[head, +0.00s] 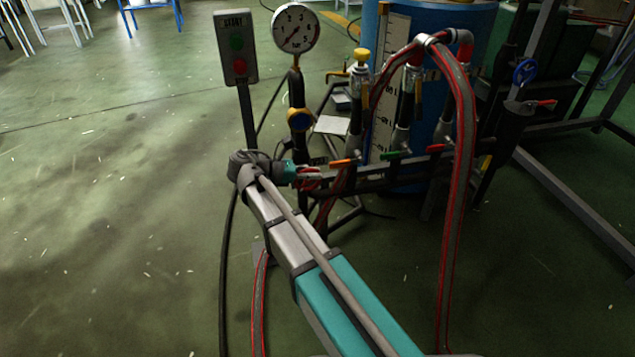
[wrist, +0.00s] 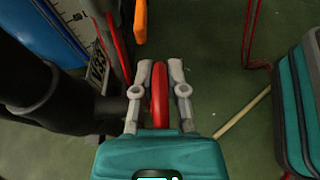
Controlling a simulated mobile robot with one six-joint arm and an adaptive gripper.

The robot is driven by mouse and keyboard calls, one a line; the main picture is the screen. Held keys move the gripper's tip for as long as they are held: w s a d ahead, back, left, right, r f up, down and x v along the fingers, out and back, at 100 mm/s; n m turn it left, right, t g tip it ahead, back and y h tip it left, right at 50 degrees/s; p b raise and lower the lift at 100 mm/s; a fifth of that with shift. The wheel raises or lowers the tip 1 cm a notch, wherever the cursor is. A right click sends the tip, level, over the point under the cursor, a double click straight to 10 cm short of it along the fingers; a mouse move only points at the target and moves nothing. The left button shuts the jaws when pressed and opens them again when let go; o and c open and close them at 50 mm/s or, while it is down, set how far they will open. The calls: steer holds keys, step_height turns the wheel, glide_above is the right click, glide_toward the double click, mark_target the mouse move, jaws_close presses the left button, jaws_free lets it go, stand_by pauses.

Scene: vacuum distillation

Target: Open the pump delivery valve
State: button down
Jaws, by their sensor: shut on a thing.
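A red handwheel (wrist: 159,95) shows edge-on in the wrist view, on a short dark stem from a thick black pipe (wrist: 50,98) at left. My gripper (wrist: 159,68) has one finger on each side of the wheel and is shut on it. In the head view my gripper (head: 308,178) is at the lower pipework, beneath the gauge, and largely hides the wheel. A tag (wrist: 97,68) with partly readable lettering is beside the pipe. Whether the valve is open or shut cannot be told.
An orange lever (wrist: 140,20) is just ahead of my gripper. A pressure gauge (head: 296,30), a red-and-green button box (head: 236,47) and a blue tank (head: 440,25) stand around the pipework. Red-striped hoses (head: 463,150) hang at right.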

steer(key=shift+w+a+r+h+b, duration=0.1)
steer(key=shift+w+a+h+b, duration=0.25)
steer(key=shift+h+b, duration=0.4)
steer(key=shift+s, duration=0.1)
steer(key=c, duration=0.7)
jaws_free()
steer(key=shift+s, duration=0.1)
steer(key=shift+s+d, duration=0.15)
steer(key=shift+r, duration=0.1)
